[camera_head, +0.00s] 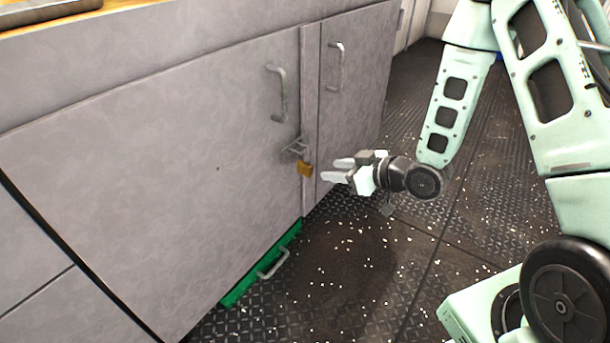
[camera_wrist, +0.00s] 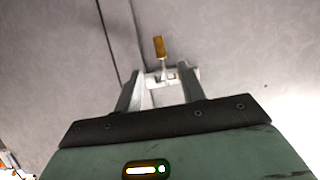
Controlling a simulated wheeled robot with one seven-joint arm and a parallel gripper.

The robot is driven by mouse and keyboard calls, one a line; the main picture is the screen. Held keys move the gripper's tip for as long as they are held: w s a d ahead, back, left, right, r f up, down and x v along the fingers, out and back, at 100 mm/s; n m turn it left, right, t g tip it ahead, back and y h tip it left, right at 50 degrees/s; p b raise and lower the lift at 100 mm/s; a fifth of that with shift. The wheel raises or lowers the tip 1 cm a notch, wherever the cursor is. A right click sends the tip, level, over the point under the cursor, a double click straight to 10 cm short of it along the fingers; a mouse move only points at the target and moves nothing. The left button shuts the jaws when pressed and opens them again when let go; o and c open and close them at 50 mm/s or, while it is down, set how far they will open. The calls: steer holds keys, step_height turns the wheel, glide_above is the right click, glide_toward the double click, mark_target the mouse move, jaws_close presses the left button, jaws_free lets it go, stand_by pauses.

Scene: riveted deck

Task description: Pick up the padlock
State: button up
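The padlock (camera_head: 305,169) has a brass-coloured body and hangs from a grey hasp (camera_head: 294,149) on the cabinet front, beside the seam between two doors. My gripper (camera_head: 335,169) is just to the right of the padlock in the head view, its two pale fingers pointing at the cabinet and spread apart. In the wrist view the padlock (camera_wrist: 159,47) shows beyond the fingertips, near the middle between them. The hasp (camera_wrist: 172,75) shows near the fingertips there. My gripper (camera_wrist: 160,88) is open with nothing held; I cannot tell whether a fingertip touches the hasp.
The grey cabinet (camera_head: 150,150) has a left door handle (camera_head: 278,93) and a right door handle (camera_head: 336,66) above the padlock. A green case (camera_head: 262,270) with a handle lies at the cabinet's foot. The dark riveted floor (camera_head: 350,265) is open to the right, with scattered white specks.

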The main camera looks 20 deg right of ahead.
mark_target(312, 168)
steer(key=x, duration=0.3)
steer(key=shift+w+a+f+b, duration=0.1)
steer(key=shift+w+f+b, duration=0.05)
steer(key=shift+b, duration=0.25)
steer(key=b+x, duration=0.3)
steer(key=x, duration=0.1)
steer(key=shift+w+a+f, duration=0.2)
steer(key=shift+a, duration=0.05)
steer(key=shift+w+a, duration=0.2)
steer(key=shift+w, duration=0.05)
jaws_close()
